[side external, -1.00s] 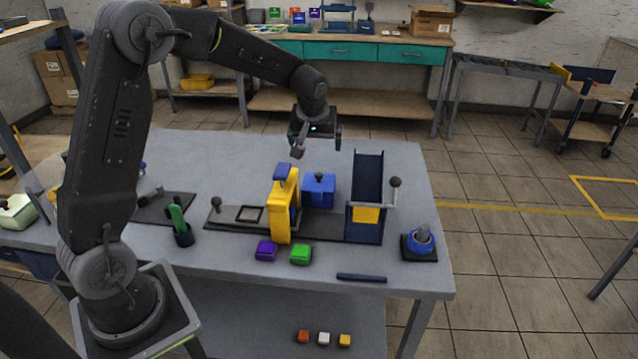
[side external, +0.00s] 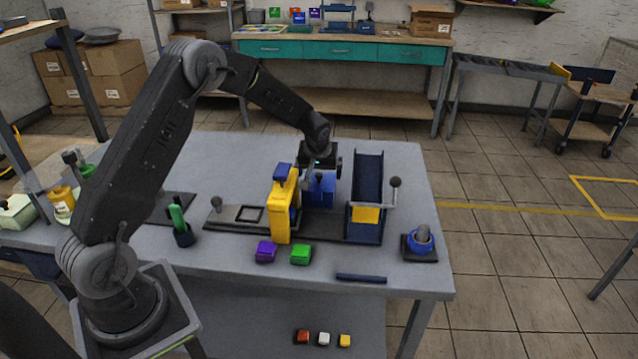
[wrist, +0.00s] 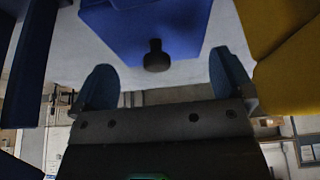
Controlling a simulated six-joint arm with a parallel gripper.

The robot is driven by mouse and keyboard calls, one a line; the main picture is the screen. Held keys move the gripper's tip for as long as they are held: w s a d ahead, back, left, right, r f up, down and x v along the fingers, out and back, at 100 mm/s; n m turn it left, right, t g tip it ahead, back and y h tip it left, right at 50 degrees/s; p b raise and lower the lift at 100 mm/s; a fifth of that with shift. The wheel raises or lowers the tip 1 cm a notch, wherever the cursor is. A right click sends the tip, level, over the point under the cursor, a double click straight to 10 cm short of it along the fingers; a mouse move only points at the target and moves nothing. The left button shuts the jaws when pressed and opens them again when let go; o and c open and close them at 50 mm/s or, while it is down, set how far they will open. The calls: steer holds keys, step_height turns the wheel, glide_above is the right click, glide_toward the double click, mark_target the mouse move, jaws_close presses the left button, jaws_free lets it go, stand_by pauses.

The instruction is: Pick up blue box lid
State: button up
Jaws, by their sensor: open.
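The blue box (side external: 318,198) stands on the table behind the yellow press. Its lid shows in the wrist view as a blue surface (wrist: 150,22) with a black knob (wrist: 156,56). I cannot make out the seam between lid and box. My gripper (side external: 322,172) is low over the box, open and empty. In the wrist view the gripper's two blue fingertips (wrist: 164,78) stand left and right of the knob with gaps on both sides. In the side view the wrist partly hides the knob and the box top.
The yellow press (side external: 283,205) stands close in front and left of the box. The dark blue chute (side external: 367,180) with a lever is close on the right. Purple (side external: 265,251) and green (side external: 300,254) blocks lie near the front edge. The table behind the box is clear.

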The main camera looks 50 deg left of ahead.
steer(key=shift+x, duration=0.95)
steer(key=c, duration=0.6)
